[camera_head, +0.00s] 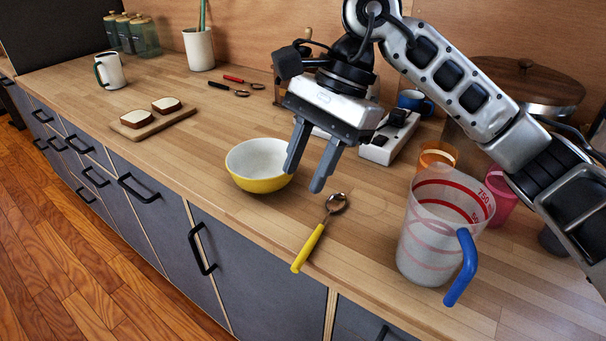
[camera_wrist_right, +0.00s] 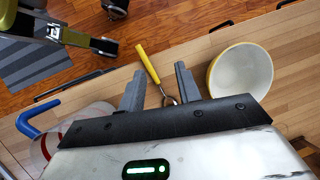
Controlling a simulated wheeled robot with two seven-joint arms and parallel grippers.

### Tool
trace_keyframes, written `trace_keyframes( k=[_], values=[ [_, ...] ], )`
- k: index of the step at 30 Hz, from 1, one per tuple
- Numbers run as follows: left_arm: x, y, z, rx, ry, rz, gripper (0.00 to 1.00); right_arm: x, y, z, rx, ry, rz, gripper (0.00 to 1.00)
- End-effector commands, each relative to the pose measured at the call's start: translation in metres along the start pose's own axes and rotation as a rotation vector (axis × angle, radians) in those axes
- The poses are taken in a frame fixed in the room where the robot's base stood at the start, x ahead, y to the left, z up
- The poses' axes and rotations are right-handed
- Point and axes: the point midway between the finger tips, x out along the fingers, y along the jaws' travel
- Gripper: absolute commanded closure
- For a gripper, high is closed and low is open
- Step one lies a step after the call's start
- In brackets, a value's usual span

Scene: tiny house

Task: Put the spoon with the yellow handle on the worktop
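The spoon with the yellow handle (camera_head: 308,247) appears to lie on the wooden worktop (camera_head: 225,110), its metal bowl toward the back and its handle end reaching the front edge. In the wrist view the yellow handle (camera_wrist_right: 147,62) juts past that edge. My right gripper (camera_head: 304,180) is open and empty, pointing down above the worktop, between the yellow bowl and the spoon in the head view. In the wrist view the spoon shows between the spread fingers (camera_wrist_right: 160,72), with no contact visible. My left gripper does not show in the head view.
A yellow bowl (camera_head: 262,187) stands just left of the spoon. A measuring jug (camera_head: 425,240) with a blue handle stands to the right. Orange (camera_head: 437,155) and pink (camera_head: 500,195) cups are behind it. A board with bread (camera_head: 160,124) lies farther left. Open worktop lies between board and bowl.

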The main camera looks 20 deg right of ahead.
Motion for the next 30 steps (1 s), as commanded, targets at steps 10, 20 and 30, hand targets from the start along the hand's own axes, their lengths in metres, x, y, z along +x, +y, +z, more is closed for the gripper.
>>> trace_keyframes(
  k=[10, 20, 30],
  values=[
    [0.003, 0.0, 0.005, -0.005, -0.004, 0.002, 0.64, -0.074, -0.001, 0.0, 0.0, 0.001, -0.005, 0.66],
    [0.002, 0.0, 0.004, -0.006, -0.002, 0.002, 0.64, -0.099, 0.0, 0.0, 0.0, 0.0, -0.001, 0.66],
    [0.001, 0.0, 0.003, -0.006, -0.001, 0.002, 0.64, -0.098, 0.0, 0.0, 0.0, 0.0, -0.001, 0.66]
  ],
)
